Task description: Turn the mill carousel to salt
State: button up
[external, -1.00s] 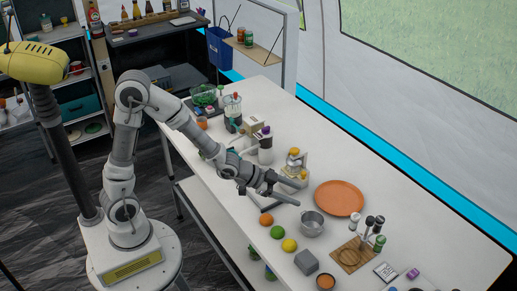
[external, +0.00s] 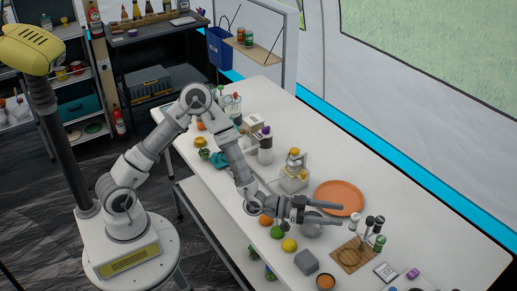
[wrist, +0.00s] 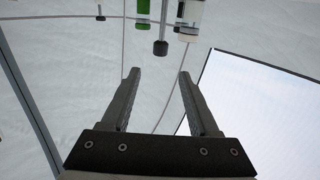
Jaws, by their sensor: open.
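The mill carousel has a wooden board with a round disc (external: 349,258) near the right end of the white table in the external view. Several upright mills stand at its back right, among them a green one (external: 379,244) and ones with dark tops (external: 380,221). Mills hang into the top of the wrist view, including a green one (wrist: 143,8), a dark-tipped one (wrist: 161,32) and a white one (wrist: 191,15). My gripper (external: 340,214) is open and empty, left of the mills and apart from them. Its open fingers (wrist: 159,76) show in the wrist view. I cannot tell which mill is salt.
An orange plate (external: 338,197) lies behind my gripper. A metal pot (external: 311,231) is partly hidden under it. An orange, a lime (external: 277,232), a lemon (external: 289,245) and a grey block (external: 306,262) line the front edge. A white card (external: 385,271) lies right of the board.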

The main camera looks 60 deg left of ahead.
jog(key=b+x, duration=0.1)
jog(key=x, duration=1.3)
jog(key=shift+d+f, duration=0.1)
jog(key=shift+c, duration=0.3)
grip_shut()
